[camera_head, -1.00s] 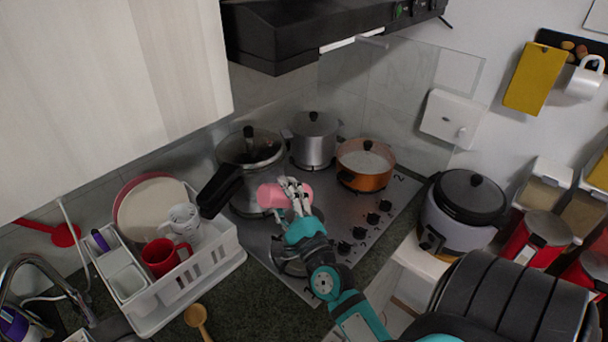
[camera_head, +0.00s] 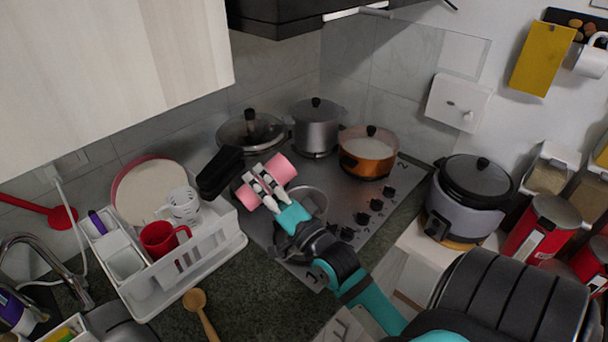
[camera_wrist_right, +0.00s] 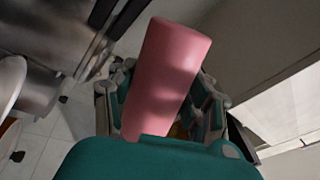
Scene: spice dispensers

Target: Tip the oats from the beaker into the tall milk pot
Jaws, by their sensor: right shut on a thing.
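The pink cylindrical beaker (camera_head: 267,181) is in my right gripper (camera_head: 262,186), over the left part of the hob. It lies strongly tilted in the head view, its upper end to the right. Its side fills the middle of the right wrist view (camera_wrist_right: 168,80). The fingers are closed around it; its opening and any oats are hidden. A tall silver pot (camera_head: 314,134) with a black-knobbed lid stands at the back of the hob, apart from the beaker. I cannot tell for sure whether it is the milk pot. My left gripper is out of view.
A copper pot (camera_head: 367,158) with whitish contents and a black knob stands right of the silver pot. A wide lidded pan (camera_head: 250,130) with a black handle stands left. A white dish rack (camera_head: 190,265) is at left, a rice cooker (camera_head: 466,200) at right.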

